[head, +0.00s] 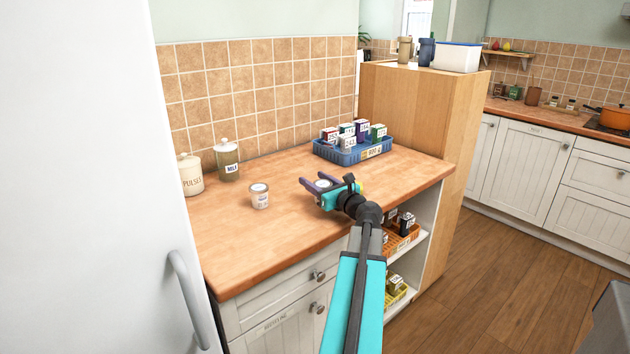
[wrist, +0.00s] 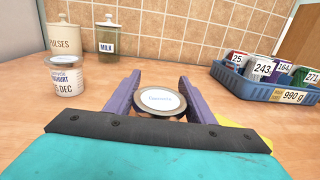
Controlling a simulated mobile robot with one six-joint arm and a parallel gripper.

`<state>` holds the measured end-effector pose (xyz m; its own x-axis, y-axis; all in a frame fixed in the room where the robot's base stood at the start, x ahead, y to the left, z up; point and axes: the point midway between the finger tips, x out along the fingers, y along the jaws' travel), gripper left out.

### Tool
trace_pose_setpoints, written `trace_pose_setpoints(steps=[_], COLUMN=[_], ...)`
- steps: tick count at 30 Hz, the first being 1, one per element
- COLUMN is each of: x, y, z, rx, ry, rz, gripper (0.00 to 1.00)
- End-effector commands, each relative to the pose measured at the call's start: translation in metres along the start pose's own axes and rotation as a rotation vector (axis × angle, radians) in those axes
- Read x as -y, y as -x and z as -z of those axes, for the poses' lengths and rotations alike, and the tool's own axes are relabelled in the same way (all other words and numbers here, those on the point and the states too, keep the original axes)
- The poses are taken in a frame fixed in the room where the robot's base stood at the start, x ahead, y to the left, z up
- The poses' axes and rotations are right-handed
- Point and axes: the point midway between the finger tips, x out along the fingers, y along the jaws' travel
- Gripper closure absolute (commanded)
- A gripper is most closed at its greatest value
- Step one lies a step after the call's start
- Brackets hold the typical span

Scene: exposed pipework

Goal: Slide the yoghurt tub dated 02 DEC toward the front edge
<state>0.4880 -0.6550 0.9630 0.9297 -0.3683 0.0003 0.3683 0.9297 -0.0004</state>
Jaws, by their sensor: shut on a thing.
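A small yoghurt tub (wrist: 160,102) with a pale lid stands between the purple fingers of my gripper (wrist: 158,78), which is shut on it. In the head view this tub (head: 322,184) is mostly hidden by my gripper (head: 313,180), and its date does not show. A second yoghurt tub (head: 259,196) stands apart to the left on the wooden counter (head: 240,240). In the wrist view this second tub (wrist: 66,76) shows a label with "DEC"; I cannot read its day surely.
A pulses jar (head: 190,175) and a milk jar (head: 227,160) stand at the back left by the tiles. A blue crate (head: 352,153) of small numbered cartons stands at the back right. The counter's front left is clear.

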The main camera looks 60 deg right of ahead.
Motion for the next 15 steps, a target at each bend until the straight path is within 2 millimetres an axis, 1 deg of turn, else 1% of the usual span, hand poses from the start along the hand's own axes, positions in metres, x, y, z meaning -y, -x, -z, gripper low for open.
trace_pose_setpoints(steps=[3,4,6,8,15], x=[-0.0009,-0.001,-0.0012,-0.0012,-0.0015], y=[-0.0005,-0.0005,-0.0006,-0.0007,-0.0009], z=[0.0001,0.0001,0.0001,0.0001,0.0001], rx=[0.0,0.0,0.0,0.0,0.0], ry=[0.0,0.0,0.0,-0.001,0.0], rz=[-0.001,-0.001,-0.002,-0.002,-0.002], gripper=[0.76,0.49,0.38,0.29,0.29])
